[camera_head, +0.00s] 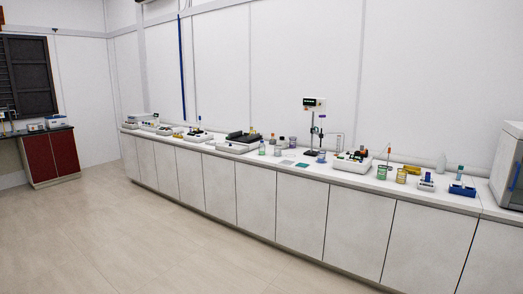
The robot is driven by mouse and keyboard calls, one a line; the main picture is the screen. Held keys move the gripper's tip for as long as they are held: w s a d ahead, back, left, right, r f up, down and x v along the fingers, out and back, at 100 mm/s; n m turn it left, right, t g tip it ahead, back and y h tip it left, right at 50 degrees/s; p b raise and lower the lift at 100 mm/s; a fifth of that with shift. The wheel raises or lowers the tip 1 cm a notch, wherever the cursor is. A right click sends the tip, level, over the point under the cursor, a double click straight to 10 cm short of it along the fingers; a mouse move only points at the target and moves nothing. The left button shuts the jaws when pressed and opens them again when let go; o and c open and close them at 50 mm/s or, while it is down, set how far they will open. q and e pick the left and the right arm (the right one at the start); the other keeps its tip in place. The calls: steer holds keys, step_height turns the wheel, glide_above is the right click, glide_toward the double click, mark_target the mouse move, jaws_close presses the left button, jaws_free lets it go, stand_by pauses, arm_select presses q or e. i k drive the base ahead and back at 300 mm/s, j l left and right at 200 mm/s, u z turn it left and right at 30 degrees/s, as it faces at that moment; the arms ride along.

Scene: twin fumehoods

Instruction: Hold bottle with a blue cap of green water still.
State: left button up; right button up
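Several small bottles and vessels stand on the long white bench, all far off and tiny. A small greenish vessel (262,148) stands near the middle of the bench. A green vessel (382,172) stands further right, with a thin rod upright in it. A bottle-like item with a greenish body (460,172) stands near the right end, by a blue rack. Cap colours are too small to make out, so I cannot tell which is the blue-capped bottle of green water. Neither of my grippers shows.
The bench (445,196) runs along the back wall with other lab equipment, including a tall stand device (314,103). A white cabinet (507,165) stands at the right end. A red cupboard (52,156) is far left. The tiled floor (150,230) in front is clear.

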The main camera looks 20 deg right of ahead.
mark_target(262, 146)
steer(key=i+z, duration=0.4)
steer(key=i, duration=2.5)
